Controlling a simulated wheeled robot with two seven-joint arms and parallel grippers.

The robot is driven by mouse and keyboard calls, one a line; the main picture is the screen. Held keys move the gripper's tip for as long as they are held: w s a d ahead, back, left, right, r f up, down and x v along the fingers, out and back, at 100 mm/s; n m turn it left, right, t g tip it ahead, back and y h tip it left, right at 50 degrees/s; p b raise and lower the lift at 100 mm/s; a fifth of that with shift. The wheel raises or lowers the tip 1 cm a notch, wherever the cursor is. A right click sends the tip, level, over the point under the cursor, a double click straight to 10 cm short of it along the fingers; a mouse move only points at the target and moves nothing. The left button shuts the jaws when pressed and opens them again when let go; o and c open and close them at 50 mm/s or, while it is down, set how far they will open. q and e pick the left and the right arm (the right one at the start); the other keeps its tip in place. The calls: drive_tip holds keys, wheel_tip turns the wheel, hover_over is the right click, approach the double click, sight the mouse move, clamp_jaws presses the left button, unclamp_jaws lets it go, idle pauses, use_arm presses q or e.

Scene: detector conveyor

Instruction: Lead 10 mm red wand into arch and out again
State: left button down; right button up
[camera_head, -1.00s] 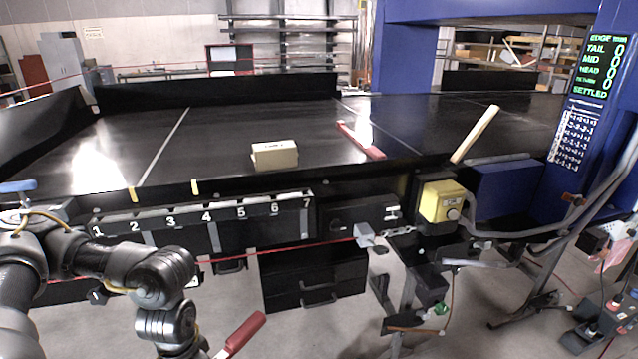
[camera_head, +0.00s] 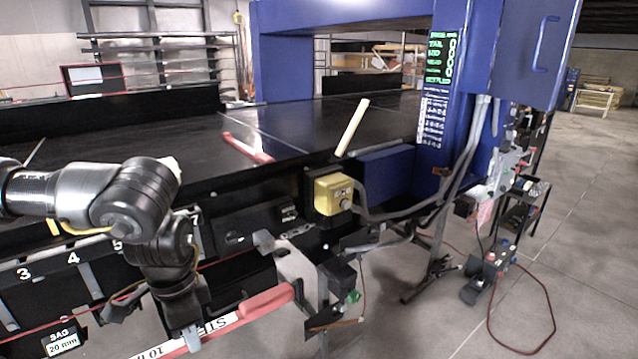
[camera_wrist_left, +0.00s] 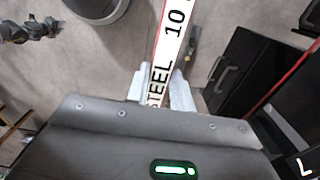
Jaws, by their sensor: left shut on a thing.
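The red-ended wand (camera_head: 262,303) has a white band with black lettering, partly readable as "10" and "ST". It slants low in front of the conveyor, its red end up and to the right. My left gripper (camera_head: 192,335) is shut on it. In the left wrist view the wand's white band (camera_wrist_left: 169,50), reading "STEEL 10", runs between the pale fingers of my left gripper (camera_wrist_left: 160,88). The blue arch (camera_head: 283,65) spans the black belt (camera_head: 200,139) at the back right, well apart from the wand. My right gripper is not in view.
A yellow control box (camera_head: 330,195) stands on the conveyor's near edge, between wand and arch. A red bar (camera_head: 248,149) lies on the belt. Cables hang by the arch's near post. Open floor (camera_head: 400,325) lies at lower right.

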use_arm(q)
drive_tip(key=shift+w+r, duration=0.1)
drive_tip(key=shift+r, duration=0.15)
drive_tip(key=s+f+n, duration=0.2)
drive_tip(key=f, duration=0.8)
drive_tip(key=s+f+n, duration=0.2)
drive_tip(key=f+n, duration=0.1)
drive_tip(key=f, duration=0.8)
drive_tip(key=shift+f, duration=0.3)
